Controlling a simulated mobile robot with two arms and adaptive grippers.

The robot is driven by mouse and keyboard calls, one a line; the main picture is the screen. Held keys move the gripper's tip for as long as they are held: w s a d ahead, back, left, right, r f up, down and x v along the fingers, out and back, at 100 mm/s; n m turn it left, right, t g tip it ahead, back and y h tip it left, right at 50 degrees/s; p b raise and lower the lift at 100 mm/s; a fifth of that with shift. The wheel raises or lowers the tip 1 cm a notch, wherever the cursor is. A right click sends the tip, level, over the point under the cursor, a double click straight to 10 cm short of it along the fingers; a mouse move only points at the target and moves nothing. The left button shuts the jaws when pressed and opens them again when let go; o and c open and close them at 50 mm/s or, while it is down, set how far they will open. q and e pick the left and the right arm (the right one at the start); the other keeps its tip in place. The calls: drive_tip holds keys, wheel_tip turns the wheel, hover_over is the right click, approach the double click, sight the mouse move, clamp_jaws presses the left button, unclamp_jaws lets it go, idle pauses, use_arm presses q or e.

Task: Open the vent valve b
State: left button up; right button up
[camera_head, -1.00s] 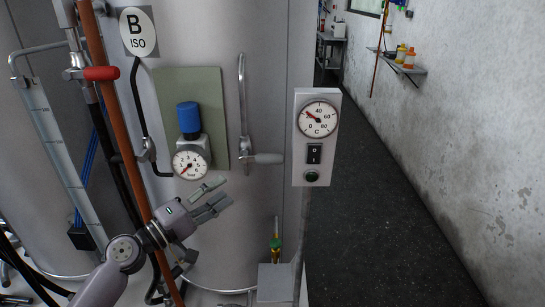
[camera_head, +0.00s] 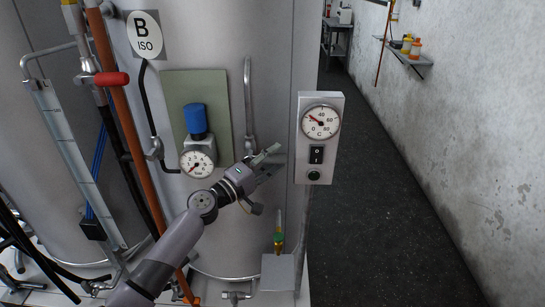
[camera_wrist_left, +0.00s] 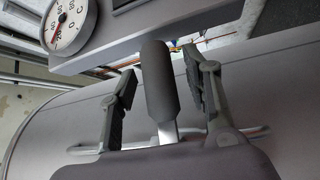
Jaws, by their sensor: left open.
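Tank B, marked by its round B ISO label (camera_head: 145,35), has a thin grey vertical pipe (camera_head: 248,105) on its front. A valve lever with a dark grey grip stood at the foot of this pipe; my left gripper (camera_head: 276,158) now covers it in the head view. In the left wrist view the grey grip (camera_wrist_left: 158,75) stands between the two fingers, on a bright metal stem. The fingers are open, one on each side, with visible gaps to the grip. No lettering on the valve is readable. My right gripper is not in view.
A box with a temperature dial (camera_head: 320,122) and switch is close right of my left gripper. A blue-capped regulator (camera_head: 195,122) with a pressure gauge (camera_head: 196,164) is left. A red-handled valve (camera_head: 110,79) is further left. The floor (camera_head: 370,200) at right is clear.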

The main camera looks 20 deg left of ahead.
use_arm(q)
clamp_jaws()
idle(0.7)
